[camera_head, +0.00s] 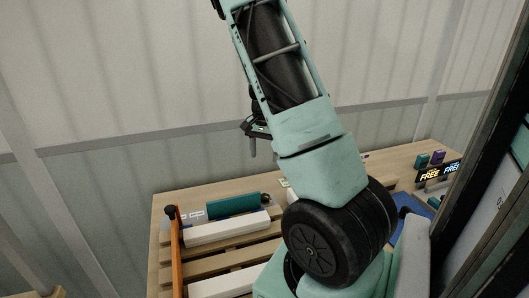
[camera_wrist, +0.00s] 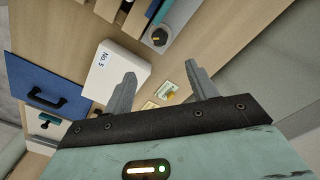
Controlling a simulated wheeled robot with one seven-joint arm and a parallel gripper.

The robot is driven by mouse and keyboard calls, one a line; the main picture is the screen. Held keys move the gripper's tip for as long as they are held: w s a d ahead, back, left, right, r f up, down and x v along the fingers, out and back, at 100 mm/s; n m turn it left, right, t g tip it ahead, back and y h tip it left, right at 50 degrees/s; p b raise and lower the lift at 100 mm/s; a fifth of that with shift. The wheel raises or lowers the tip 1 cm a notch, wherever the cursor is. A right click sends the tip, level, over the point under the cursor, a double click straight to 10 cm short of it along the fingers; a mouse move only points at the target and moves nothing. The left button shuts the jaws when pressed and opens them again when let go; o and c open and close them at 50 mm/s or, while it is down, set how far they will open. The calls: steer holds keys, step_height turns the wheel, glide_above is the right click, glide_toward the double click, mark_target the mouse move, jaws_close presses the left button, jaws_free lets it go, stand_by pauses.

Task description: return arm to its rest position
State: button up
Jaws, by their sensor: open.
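My arm rises from the lower right of the head view and bends over the wooden table (camera_head: 205,191). My gripper (camera_head: 253,150) shows partly behind the arm, above the back of the table. In the wrist view, my gripper (camera_wrist: 160,72) has its two grey fingers spread apart with nothing held between them. A white box marked No.5 (camera_wrist: 118,74) lies beyond the left finger on the wood surface. The gripper appears apart from it.
A teal box (camera_head: 232,204) and long white blocks (camera_head: 227,228) lie on the table by an orange rail (camera_head: 177,252). A lit sign (camera_head: 430,175) stands at the right. The wrist view shows a blue panel with a black handle (camera_wrist: 45,98) and small cards (camera_wrist: 167,93).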

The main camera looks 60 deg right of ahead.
steer(key=shift+r, duration=0.35)
stand_by(0.4)
steer(key=w+a+n+y+b, duration=0.15)
steer(key=a+n, duration=0.35)
steer(key=a, duration=1)
steer(key=w+a+n+y+b, duration=0.1)
steer(key=w+a+n+b, duration=0.3)
steer(key=a, duration=1.1)
steer(key=s+a+r+n, duration=0.1)
steer(key=s+a+n, duration=0.6)
steer(key=a, duration=0.5)
steer(key=s+a+n+h, duration=0.1)
steer(key=s+a+n, duration=0.3)
steer(key=s, duration=0.2)
steer(key=s+a+n+h+b, duration=0.1)
steer(key=s+a+n, duration=0.3)
steer(key=s, duration=0.2)
steer(key=shift+s+a+f, duration=0.2)
steer(key=shift+s+f, duration=0.05)
steer(key=shift+s, duration=0.1)
steer(key=c, duration=0.4)
steer(key=shift+w+d, duration=0.1)
steer(key=shift+d, duration=0.05)
steer(key=shift+c, duration=0.3)
